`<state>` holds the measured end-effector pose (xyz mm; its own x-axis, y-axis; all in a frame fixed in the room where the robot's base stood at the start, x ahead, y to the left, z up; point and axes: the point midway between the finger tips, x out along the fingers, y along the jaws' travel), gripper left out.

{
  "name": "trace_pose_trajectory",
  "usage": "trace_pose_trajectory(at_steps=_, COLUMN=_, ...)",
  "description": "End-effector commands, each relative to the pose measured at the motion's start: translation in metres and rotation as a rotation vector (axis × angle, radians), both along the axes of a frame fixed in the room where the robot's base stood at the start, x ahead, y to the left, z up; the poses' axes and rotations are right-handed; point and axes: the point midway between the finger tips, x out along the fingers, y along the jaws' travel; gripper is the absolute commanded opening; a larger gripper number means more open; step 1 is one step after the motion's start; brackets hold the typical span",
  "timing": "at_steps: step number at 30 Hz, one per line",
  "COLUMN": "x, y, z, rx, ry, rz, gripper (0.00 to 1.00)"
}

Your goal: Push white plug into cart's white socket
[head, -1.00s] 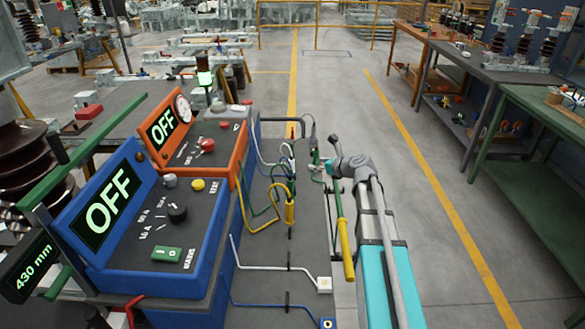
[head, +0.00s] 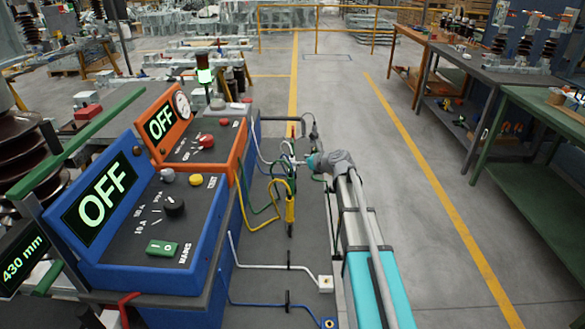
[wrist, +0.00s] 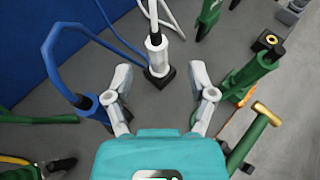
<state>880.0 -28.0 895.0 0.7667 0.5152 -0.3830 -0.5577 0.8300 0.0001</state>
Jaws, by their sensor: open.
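The white plug (wrist: 156,58) stands upright in a small dark square base, with a white cable leaving its top. In the wrist view it lies between and just beyond the fingertips of my gripper (wrist: 163,84), which is open, with no visible contact. In the head view my gripper (head: 308,162) is at the cluster of cables beside the consoles; the white plug is small and hard to separate there. A white square socket block (head: 326,283) with a white line running to it sits nearer on the grey deck. Its opening is too small to make out.
A blue cable (wrist: 48,55) loops close left of my gripper. A blue socket block (head: 328,322) is at the near edge. Consoles reading OFF (head: 104,195) border the left.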

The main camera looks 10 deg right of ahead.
Motion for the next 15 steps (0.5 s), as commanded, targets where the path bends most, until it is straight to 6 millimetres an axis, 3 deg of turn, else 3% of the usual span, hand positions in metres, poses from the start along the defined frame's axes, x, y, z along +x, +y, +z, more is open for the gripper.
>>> trace_pose_trajectory(at_steps=15, x=0.0089, y=0.0057, z=-0.0054, rx=0.0, ry=0.0, rz=-0.001, gripper=0.72)
